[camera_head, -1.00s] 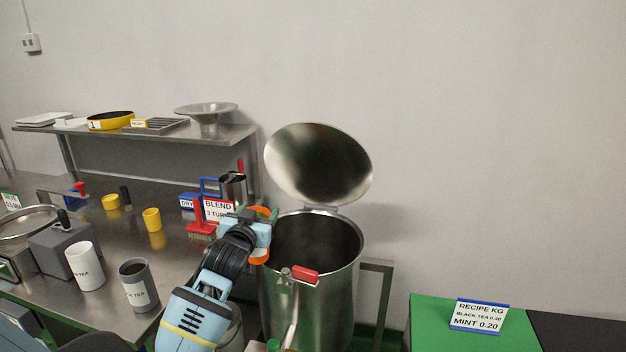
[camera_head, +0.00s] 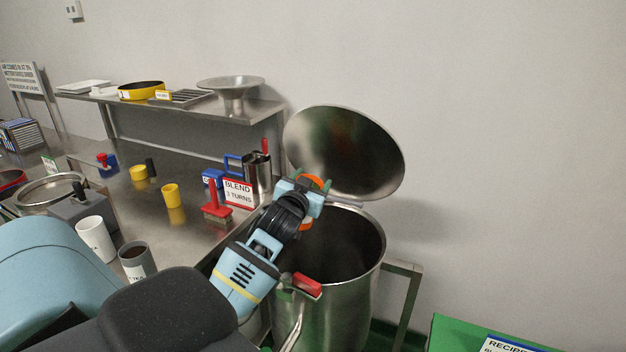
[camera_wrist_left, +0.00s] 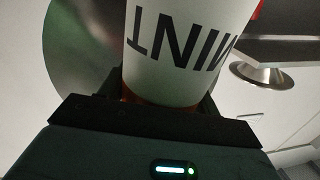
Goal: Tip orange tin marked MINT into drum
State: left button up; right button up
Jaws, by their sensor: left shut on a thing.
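My left gripper (camera_head: 304,196) is shut on the orange tin (camera_head: 307,224), which shows only in part behind the fingers in the head view. In the left wrist view its white label (camera_wrist_left: 185,45) fills the space between the fingers and reads MINT upside down. The steel drum (camera_head: 330,300) stands below and to the right, with its round lid (camera_head: 345,150) raised behind the mouth. The gripper and tin are at the left rim of the drum's mouth, partly over it in the picture. The tin's mouth is hidden. My right gripper is not in view.
A red-handled lever (camera_head: 307,284) sticks out at the drum's front. The BLEND sign (camera_head: 238,192), a red brush (camera_head: 215,207) and a yellow cup (camera_head: 171,195) stand on the steel bench to the left. A white cup (camera_head: 96,240) and a grey tin (camera_head: 137,261) are near the bench's front.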

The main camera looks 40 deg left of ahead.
pick_arm(q)
jog(key=m, duration=0.1)
jog(key=f+m, duration=0.1)
jog(key=m, duration=0.3)
jog(key=shift+w+d+f+g, duration=0.1)
jog(key=shift+w+f+g, duration=0.05)
jog(key=shift+f+g, duration=0.25)
jog(key=m, duration=0.4)
jog(key=shift+w+d+f+m, duration=0.2)
jog(key=shift+d+f+m, duration=0.1)
jog(key=shift+d+m, duration=0.1)
jog(key=m, duration=0.3)
jog(key=d+m+g+y, duration=0.1)
jog(key=shift+w+d+r+m, duration=0.1)
jog(key=shift+w+r+m, duration=0.05)
jog(key=shift+w+m, duration=0.25)
jog(key=m, duration=0.2)
jog(key=d+m, duration=0.1)
jog(key=m, duration=0.1)
jog(key=shift+w+y, duration=0.25)
jog(key=shift+y, duration=0.15)
jog(key=shift+d, duration=0.2)
jog(key=shift+a, duration=0.1)
